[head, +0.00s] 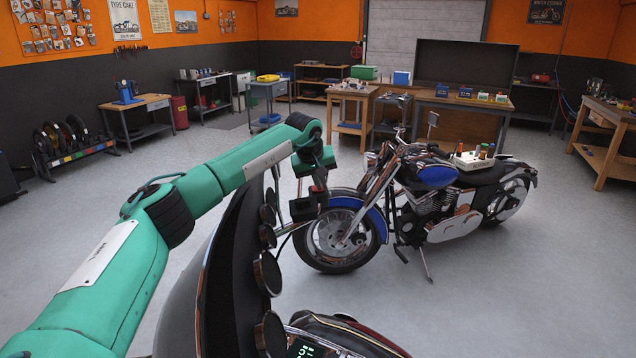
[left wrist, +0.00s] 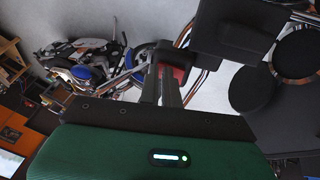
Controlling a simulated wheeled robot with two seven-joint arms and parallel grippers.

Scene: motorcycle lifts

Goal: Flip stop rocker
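My left gripper (head: 318,183) reaches in over the motorcycle close in front of me, beside a dark block-shaped housing (head: 304,209). In the left wrist view its two dark fingers (left wrist: 161,86) lie close together, with nothing seen held between them. A red part (left wrist: 176,76) shows just behind the fingertips, below the dark housing (left wrist: 235,32). I cannot tell for certain whether it is the stop rocker, or whether the fingers touch it. The rocker's position cannot be read. My right gripper is not in view.
Round dark gauges (head: 268,273) and a curved dark panel (head: 232,275) stand close beside my left arm. A blue motorcycle (head: 437,177) with a tray (head: 472,163) of bottles on its seat stands beyond. Grey floor (head: 510,280) at the right is clear.

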